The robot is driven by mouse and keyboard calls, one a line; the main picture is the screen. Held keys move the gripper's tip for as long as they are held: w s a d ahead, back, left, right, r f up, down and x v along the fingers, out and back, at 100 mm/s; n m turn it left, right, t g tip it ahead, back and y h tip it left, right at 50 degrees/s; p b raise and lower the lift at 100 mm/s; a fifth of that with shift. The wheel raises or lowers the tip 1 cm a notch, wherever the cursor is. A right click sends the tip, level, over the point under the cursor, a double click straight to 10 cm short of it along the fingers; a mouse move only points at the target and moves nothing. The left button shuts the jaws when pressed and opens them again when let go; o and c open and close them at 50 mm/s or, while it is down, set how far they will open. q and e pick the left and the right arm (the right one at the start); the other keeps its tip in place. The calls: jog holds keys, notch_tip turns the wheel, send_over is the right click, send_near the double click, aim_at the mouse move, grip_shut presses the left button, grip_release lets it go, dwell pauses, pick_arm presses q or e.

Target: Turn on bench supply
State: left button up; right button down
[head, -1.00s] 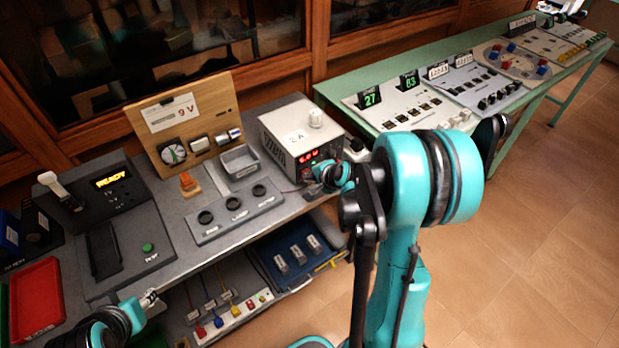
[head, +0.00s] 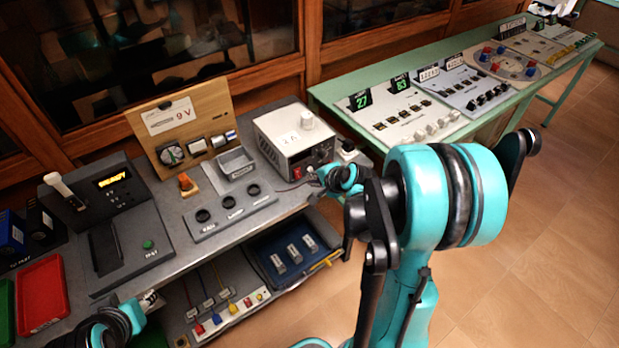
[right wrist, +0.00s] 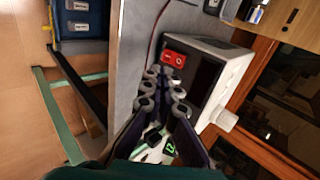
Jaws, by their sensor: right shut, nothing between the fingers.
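The bench supply (head: 290,138) is a pale box with a knob on top and a "2 A" label, at the back right of the grey bench. In the right wrist view its front has a red rocker switch (right wrist: 174,58) and a dark display (right wrist: 205,78) without visible digits. My right gripper (head: 322,174) is in front of the supply's front face, partly hidden by my own wrist. In the right wrist view the shut, empty fingers (right wrist: 161,76) are close to the switch; contact cannot be told. My left gripper (head: 150,300) is low at the bench's front left, its jaws unclear.
A grey three-knob panel (head: 231,214), a small grey bin (head: 236,163) and an upright wooden 9 V board (head: 184,120) stand left of the supply. A green table (head: 345,118) with instrument panels is to the right. Open floor lies beyond my right arm.

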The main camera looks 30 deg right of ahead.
pick_arm(q)
jog(key=r+p, duration=0.1)
jog(key=w+r+p, duration=0.1)
jog(key=r, duration=0.1)
jog(key=shift+a+p, duration=0.1)
jog(key=shift+p, duration=0.25)
pick_arm(e)
jog(key=v, duration=0.6)
jog(key=shift+r, duration=0.5)
pick_arm(q)
jog(key=shift+s, duration=0.1)
pick_arm(e)
jog(key=shift+s, duration=0.2)
jog(key=shift+w, duration=0.1)
